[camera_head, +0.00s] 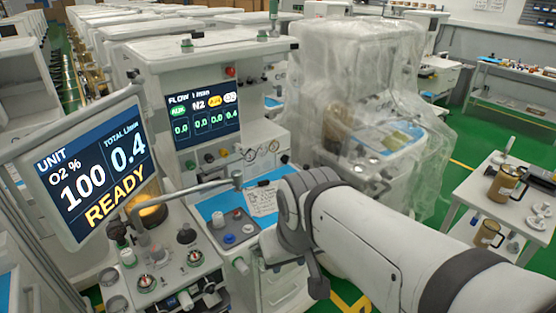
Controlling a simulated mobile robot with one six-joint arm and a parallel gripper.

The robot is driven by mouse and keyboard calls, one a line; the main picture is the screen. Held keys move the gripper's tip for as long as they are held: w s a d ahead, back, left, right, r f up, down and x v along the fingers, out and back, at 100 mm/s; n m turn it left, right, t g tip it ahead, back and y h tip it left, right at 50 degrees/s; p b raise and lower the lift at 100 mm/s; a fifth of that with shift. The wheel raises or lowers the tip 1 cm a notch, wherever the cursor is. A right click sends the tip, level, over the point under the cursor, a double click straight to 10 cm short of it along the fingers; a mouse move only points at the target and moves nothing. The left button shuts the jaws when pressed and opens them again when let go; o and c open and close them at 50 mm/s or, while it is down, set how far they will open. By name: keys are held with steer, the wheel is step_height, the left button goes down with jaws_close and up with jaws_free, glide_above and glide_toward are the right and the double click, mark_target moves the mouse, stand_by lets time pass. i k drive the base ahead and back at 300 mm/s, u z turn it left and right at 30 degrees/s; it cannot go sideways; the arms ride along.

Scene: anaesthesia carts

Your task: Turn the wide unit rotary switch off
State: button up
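The wide anaesthesia unit (215,60) stands left of centre, with a lit flow screen (203,107) and a large tilted monitor (92,172) reading 100, 0.4 and READY. I cannot pick out its rotary switch for certain.
A plastic-draped machine (365,90) stands behind my arm. A white side table (490,205) with brass-coloured jugs is at the right. Vaporizer-like parts and knobs (187,258) crowd the lower left. A metal arm (180,192) crosses above the worktop. Green floor shows between the carts.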

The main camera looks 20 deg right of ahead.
mark_target(285, 158)
steer(key=u, duration=0.1)
steer(key=k, duration=0.45)
steer(key=z, duration=0.4)
steer(key=i, duration=1.3)
steer(key=u, duration=0.2)
